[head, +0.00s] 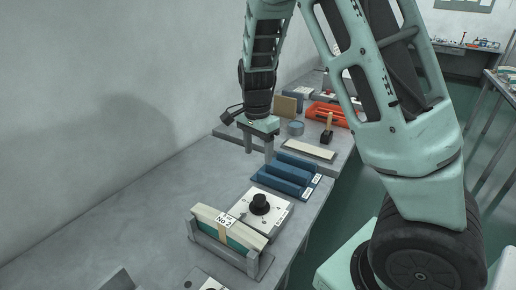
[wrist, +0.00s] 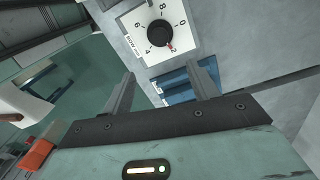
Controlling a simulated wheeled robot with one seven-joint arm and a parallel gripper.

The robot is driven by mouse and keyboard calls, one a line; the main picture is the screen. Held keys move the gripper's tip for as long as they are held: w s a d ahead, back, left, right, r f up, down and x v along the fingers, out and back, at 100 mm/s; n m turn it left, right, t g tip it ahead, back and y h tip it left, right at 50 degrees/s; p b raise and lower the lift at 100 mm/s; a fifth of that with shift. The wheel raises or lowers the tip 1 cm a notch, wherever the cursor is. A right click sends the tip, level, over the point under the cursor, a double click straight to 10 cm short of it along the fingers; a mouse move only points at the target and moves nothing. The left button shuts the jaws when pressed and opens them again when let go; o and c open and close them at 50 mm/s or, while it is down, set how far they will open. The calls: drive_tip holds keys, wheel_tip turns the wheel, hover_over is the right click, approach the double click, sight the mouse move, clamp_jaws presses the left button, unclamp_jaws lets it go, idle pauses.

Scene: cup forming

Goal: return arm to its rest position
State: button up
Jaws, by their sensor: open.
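My gripper (head: 258,143) hangs above the workbench in the head view, its fingers pointing down. In the wrist view my gripper (wrist: 161,90) has its two fingers spread apart with nothing between them. Below it in the head view is a blue slotted block (head: 285,176). A white plate with a black knob (head: 260,204) stands nearer. The knob (wrist: 159,33) and its numbered dial also show in the wrist view, beyond the fingertips, with part of the blue block (wrist: 178,92). My gripper touches none of these.
A holder with a cream and green block (head: 227,226) stands at the front of the bench. An orange tray (head: 328,114), a dark brush-like tool (head: 327,130) and a pale strip (head: 308,150) lie farther back. A grey wall (head: 90,110) runs along the left.

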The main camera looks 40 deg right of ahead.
drive_tip(key=shift+r, duration=0.25)
idle(0.4)
drive_tip(key=s+a+r+n+y, duration=0.1)
drive_tip(key=s+a+r+n, duration=0.1)
drive_tip(key=s+a+n, duration=0.65)
drive_tip(key=s+a+r+n, duration=0.25)
drive_tip(key=a+n, duration=0.25)
drive_tip(key=a, duration=0.6)
drive_tip(key=s+a+n, duration=0.2)
drive_tip(key=s+n, duration=0.3)
drive_tip(key=s, duration=0.2)
drive_tip(key=s+a+n, duration=0.3)
drive_tip(key=s+n, duration=0.2)
drive_tip(key=s, duration=0.2)
drive_tip(key=shift+r+n, duration=0.15)
drive_tip(key=shift+n, duration=0.2)
